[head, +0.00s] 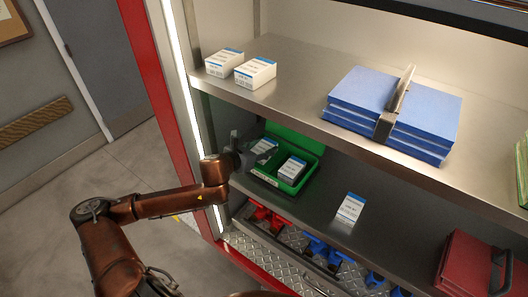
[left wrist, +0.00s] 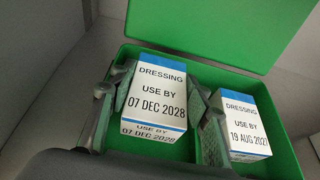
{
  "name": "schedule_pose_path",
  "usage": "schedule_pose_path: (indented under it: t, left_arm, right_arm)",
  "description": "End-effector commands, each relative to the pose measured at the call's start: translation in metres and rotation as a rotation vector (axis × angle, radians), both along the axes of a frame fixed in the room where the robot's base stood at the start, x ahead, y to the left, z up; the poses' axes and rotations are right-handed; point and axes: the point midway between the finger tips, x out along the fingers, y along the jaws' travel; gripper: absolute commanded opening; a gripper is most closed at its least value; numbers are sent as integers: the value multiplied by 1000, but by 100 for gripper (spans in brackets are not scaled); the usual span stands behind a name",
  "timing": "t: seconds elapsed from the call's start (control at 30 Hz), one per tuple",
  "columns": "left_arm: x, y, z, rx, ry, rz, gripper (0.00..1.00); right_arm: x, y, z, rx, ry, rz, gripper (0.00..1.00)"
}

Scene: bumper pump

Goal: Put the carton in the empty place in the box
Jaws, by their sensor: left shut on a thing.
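My left gripper (head: 246,153) (left wrist: 155,122) is shut on a white and blue dressing carton (left wrist: 158,92), marked 07 DEC 2028, with one finger on each side. This carton also shows in the head view (head: 264,146). It is at the left part of the open green box (head: 316,150) (left wrist: 185,62); whether it touches the floor is hidden. A second carton (head: 292,169) (left wrist: 241,125), marked 19 AUG 2027, sits in the right part of the box, just beside the right finger. My right gripper is not in view.
Another carton (head: 350,208) stands on the lower shelf, right of the box. Two cartons (head: 224,62) (head: 255,73) sit on the upper shelf, near strapped blue packs (head: 360,92). The upper shelf's edge overhangs behind the box. A red case (head: 470,262) lies at the lower right.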

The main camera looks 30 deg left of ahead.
Motion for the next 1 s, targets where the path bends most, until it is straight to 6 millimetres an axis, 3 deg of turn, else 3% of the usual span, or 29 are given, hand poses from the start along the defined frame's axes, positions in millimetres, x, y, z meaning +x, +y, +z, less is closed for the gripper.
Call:
schedule_pose_path:
  t: [0.13,0.53,0.57,0.6,1.0]
  left_arm:
    - [-1,-1,-20,-3,2,-1,19]
    - [-1,-1,-25,0,1,-1,19]
    - [-1,-1,-25,0,1,-1,46]
    - [-1,-1,-25,0,1,-1,49]
    - [-4,0,-22,1,2,0,52]
  right_arm:
    - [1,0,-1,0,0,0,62]
    - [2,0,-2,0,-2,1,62]
    - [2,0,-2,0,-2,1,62]
    - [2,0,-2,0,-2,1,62]
    - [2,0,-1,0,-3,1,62]
